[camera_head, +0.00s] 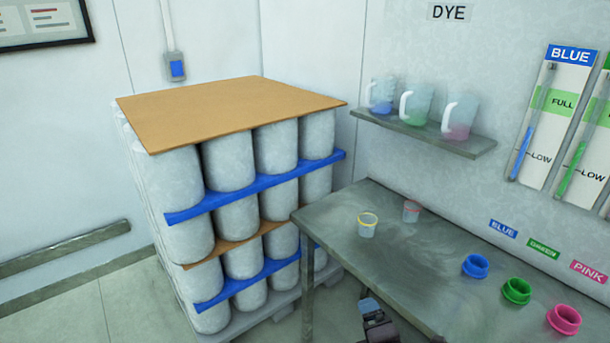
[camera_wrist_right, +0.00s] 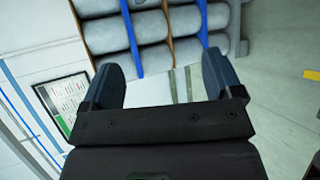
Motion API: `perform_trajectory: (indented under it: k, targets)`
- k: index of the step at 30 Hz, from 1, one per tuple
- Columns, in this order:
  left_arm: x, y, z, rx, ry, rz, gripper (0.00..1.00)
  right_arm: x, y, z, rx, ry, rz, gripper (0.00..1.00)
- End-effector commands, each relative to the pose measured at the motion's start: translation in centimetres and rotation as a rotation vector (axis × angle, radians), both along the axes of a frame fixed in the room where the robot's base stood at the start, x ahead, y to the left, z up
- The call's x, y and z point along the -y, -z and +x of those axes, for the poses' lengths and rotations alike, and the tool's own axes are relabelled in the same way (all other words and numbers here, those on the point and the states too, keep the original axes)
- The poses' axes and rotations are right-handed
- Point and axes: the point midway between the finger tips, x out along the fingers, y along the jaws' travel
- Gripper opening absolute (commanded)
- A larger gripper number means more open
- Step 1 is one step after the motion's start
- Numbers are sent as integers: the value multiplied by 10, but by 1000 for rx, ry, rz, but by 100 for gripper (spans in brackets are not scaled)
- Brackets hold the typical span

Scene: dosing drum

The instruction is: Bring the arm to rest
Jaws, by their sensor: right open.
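My right gripper (camera_head: 368,306) shows at the bottom of the head view, low beside the front edge of the grey metal table (camera_head: 340,205). In the right wrist view the same gripper (camera_wrist_right: 162,85) has its two dark fingers wide apart. Nothing is between them. The wrist view looks past the fingers toward the stacked white drums (camera_wrist_right: 110,32) and the wall. My left gripper shows in neither view.
Stacked drums (camera_head: 225,165) on a pallet stand left of the table. On the table are two small cups (camera_head: 367,228) and blue (camera_head: 475,266), green (camera_head: 516,291) and pink (camera_head: 563,319) rings. A wall shelf (camera_head: 430,133) holds three jugs. Floor at left is clear.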

Motion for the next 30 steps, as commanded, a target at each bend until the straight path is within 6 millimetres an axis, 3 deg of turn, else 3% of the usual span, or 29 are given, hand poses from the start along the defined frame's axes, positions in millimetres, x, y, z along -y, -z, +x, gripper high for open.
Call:
perform_trajectory:
  k: [8,16,19,24,30]
  targets:
    - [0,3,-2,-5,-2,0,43,20,12,-15,-115,219,723,85]
    - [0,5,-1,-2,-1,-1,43,72,43,-60,-203,527,1378,85]
    - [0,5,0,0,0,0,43,97,60,-85,-204,635,1493,85]
    - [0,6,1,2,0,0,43,130,91,-132,-204,789,1517,85]
    - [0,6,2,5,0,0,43,139,109,-165,-223,865,1503,85]
